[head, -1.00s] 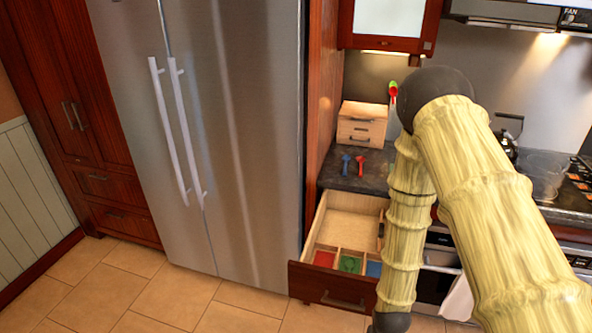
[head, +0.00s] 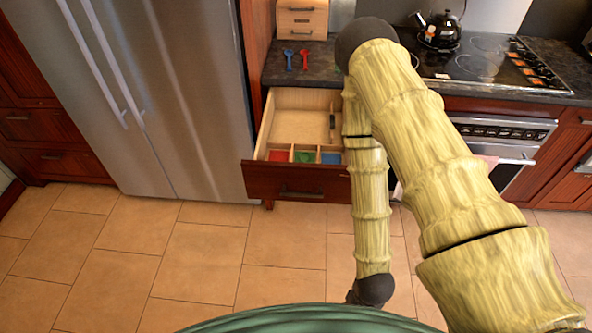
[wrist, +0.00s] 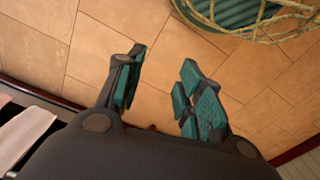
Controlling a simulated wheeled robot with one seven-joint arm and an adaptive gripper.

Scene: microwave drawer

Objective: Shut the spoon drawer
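The spoon drawer (head: 298,187) stands pulled out below the dark counter, with a dark red front and a bar handle (head: 301,194). Its pale wooden inside has front compartments with red (head: 279,156), green (head: 305,156) and blue (head: 331,158) bottoms. A small dark item (head: 332,121) lies toward its right side. My arm passes in front of the drawer's right edge and hides part of it. My gripper (wrist: 163,62) is open and empty over the tiled floor in the wrist view; I cannot make it out clearly in the head view.
A blue spoon (head: 288,56) and a red spoon (head: 304,59) lie on the counter (head: 275,69) before a small wooden box (head: 301,18). The fridge (head: 190,90) stands left of the drawer, the oven (head: 503,130) to the right. Floor (head: 215,250) before the drawer is clear.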

